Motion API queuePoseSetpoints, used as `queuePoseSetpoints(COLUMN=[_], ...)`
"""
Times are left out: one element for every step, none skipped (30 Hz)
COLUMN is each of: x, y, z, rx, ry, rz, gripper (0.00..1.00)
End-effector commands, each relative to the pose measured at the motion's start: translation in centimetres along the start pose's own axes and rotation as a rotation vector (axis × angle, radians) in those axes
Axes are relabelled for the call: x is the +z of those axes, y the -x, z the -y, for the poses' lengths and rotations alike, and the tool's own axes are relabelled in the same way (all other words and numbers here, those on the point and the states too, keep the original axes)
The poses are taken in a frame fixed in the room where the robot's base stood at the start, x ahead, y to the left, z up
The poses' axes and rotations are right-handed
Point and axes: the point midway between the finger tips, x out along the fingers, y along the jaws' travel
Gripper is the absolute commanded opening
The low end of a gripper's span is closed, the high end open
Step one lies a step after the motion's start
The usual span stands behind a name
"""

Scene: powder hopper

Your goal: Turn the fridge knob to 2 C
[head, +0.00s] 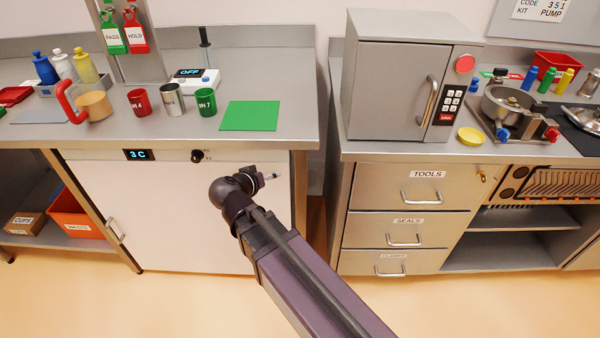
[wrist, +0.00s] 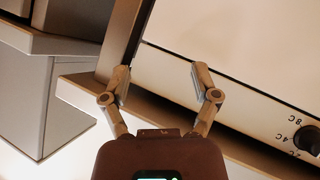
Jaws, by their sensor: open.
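The white fridge (head: 165,210) stands under the left bench. Its dark display (head: 138,155) reads 3 C. The black fridge knob (head: 198,156) sits on the top strip, right of the display. In the wrist view the knob (wrist: 309,139) is at the right edge, partly cut off, beside printed marks 2C, 4C and 8C that appear turned over. Its pointer is not clear. My gripper (head: 268,177) is in front of the fridge's upper right part, right of and below the knob in the head view. Its fingers (wrist: 160,80) are apart and empty, clear of the knob.
The bench top (head: 290,120) overhangs the fridge and carries cups, a green mat (head: 250,116) and a device reading OFF (head: 190,80). A grey drawer cabinet (head: 395,210) stands to the right across a narrow gap. The floor in front is clear.

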Motion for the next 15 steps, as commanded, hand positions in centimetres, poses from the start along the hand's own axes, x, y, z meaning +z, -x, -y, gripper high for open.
queuePoseSetpoints(x=[-0.1,0.0,0.1,0.2,0.3,0.4,0.5,0.6,0.7,0.8,0.9,1.1,1.1,1.2,1.4], y=[-0.2,-0.4,-0.6,-0.7,-0.9,-1.1,-1.2,-1.4,-1.5,-1.7,-1.8,-1.9,-2.0,-2.2,-2.3], z=[-0.9,-1.2,-1.7,-2.0,-2.4,-2.9,-3.2,-3.5,-4.0,-4.3,-4.6,-5.0,-5.4,-5.7,-6.1], rx=[0.005,0.006,0.007,0.008,0.008,0.009,0.009,0.009,0.009,0.009,0.008,0.006,0.005,0.005,0.003], ry=[0.002,0.004,0.006,0.008,0.01,0.012,0.014,0.016,0.018,0.019,0.021,0.023,0.025,0.026,0.027], rz=[0.024,0.038,0.056,0.069,0.083,0.101,0.115,0.129,0.147,0.161,0.174,0.191,0.205,0.218,0.235], gripper=[0.78,0.78,0.78,0.78,0.78,0.78,0.78,0.78,0.78,0.78,0.78,0.78,0.78,0.78,0.78])
